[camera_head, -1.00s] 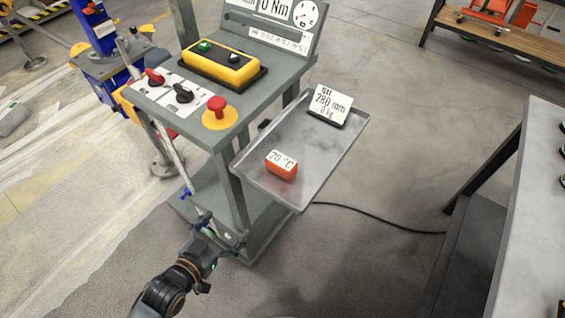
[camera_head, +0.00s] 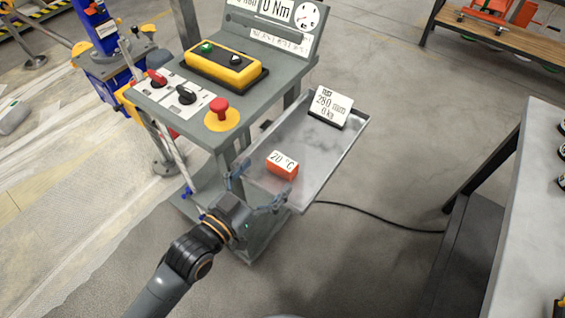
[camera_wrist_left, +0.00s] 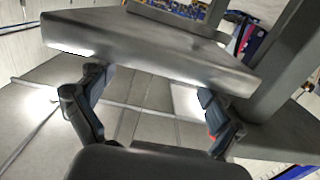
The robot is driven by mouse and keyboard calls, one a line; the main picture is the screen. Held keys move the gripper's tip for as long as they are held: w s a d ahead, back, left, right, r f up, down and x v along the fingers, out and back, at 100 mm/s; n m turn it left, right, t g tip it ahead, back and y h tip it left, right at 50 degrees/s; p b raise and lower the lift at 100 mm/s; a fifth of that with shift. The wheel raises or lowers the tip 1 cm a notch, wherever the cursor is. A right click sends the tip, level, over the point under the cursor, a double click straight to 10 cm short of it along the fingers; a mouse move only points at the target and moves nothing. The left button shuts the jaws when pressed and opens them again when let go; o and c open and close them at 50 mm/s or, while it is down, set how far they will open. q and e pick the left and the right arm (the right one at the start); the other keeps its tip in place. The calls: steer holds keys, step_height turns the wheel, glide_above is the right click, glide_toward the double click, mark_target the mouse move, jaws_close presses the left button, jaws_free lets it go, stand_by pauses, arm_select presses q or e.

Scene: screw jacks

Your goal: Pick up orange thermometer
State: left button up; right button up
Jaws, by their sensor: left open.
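The orange thermometer (camera_head: 282,166) is a small block with a white "20 °C" face. It sits on the grey metal tray (camera_head: 322,165) in the head view, toward the tray's near left end. My left gripper (camera_head: 259,187) is open and empty at the tray's near left edge, its fingers spread apart, a short way from the thermometer. In the left wrist view my two open fingers (camera_wrist_left: 150,84) stand apart below a pale slab edge, likely the tray. The thermometer cannot be made out there. My right gripper is not in view.
A white display reading "280 mm" (camera_head: 330,106) stands at the tray's far end. Left of the tray is a grey cart top with a yellow button box (camera_head: 224,67) and a red stop button (camera_head: 220,108). A table (camera_head: 535,210) stands at right; floor between is clear except a cable.

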mark_target(277, 167)
arm_select(q)
steer(key=shift+w+d, duration=0.4)
steer(key=shift+d, duration=0.05)
steer(key=p+x, duration=0.1)
steer(key=x, duration=0.2)
steer(key=shift+w+d, duration=0.15)
steer(key=shift+d, duration=0.2)
steer(key=shift+w+d+f, duration=0.1)
steer(key=shift+w+d, duration=0.1)
steer(key=shift+w, duration=0.1)
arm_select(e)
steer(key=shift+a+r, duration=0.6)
arm_select(q)
steer(key=shift+c, duration=0.3)
steer(key=c, duration=1.3)
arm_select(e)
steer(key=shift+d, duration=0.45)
